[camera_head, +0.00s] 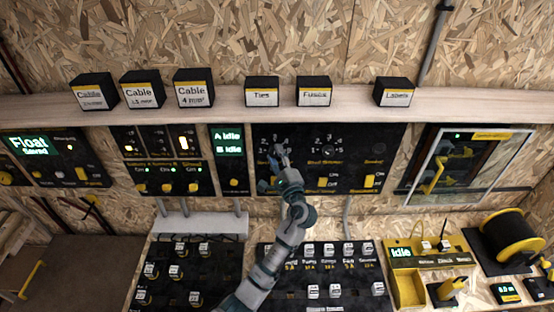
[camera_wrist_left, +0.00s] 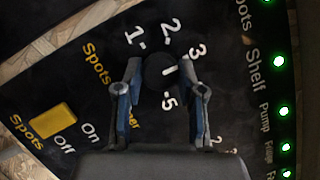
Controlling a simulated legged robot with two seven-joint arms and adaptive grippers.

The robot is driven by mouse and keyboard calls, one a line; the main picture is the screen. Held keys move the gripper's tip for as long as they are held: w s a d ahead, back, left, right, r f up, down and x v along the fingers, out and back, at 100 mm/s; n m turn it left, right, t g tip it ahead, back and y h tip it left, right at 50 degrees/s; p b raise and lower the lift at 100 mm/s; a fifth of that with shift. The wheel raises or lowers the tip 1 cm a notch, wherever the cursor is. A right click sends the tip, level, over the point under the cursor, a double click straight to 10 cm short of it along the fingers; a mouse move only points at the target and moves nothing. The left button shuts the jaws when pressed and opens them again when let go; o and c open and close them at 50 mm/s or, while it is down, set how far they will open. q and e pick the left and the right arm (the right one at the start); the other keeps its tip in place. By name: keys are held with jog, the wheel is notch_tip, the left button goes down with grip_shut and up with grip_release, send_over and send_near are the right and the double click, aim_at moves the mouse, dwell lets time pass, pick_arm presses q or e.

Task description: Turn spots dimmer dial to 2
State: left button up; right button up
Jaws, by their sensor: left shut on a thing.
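The spots dimmer dial (camera_wrist_left: 158,72) is a round black knob with a short white mark on its face. In the left wrist view the mark sits right of the knob's middle and points rightward, slightly up. The numbers 1, 2, 3 and .5 stand around it, with 2 above the knob. My left gripper (camera_wrist_left: 161,76) has one finger on each side of the knob and is shut on it. In the head view my left gripper (camera_head: 278,153) covers the dial on the black wall panel (camera_head: 345,135). My right gripper is not in view.
A yellow spots switch (camera_wrist_left: 53,119) with Off and On labels sits left of the dial in the wrist view. A second dial (camera_head: 328,151) is on the same panel. Small labelled boxes (camera_head: 262,91) stand on the shelf above. Several switches fill the lower panel (camera_head: 325,270).

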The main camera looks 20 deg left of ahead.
pick_arm(q)
jog(key=n+g, duration=0.1)
jog(key=n, duration=0.2)
jog(key=shift+r, duration=0.1)
jog(key=n+g, duration=0.1)
jog(key=n, duration=0.1)
jog(key=n+g+h+p, duration=0.1)
jog(key=n, duration=0.2)
jog(key=shift+n, duration=0.3)
jog(key=shift+n+h+p, duration=0.3)
jog(key=shift+n+p, duration=0.1)
jog(key=shift+f+g, duration=0.2)
jog(key=shift+g, duration=0.1)
jog(key=o, duration=1)
jog(key=shift+c, duration=0.2)
jog(key=shift+o, duration=0.9)
jog(key=shift+r, duration=0.15)
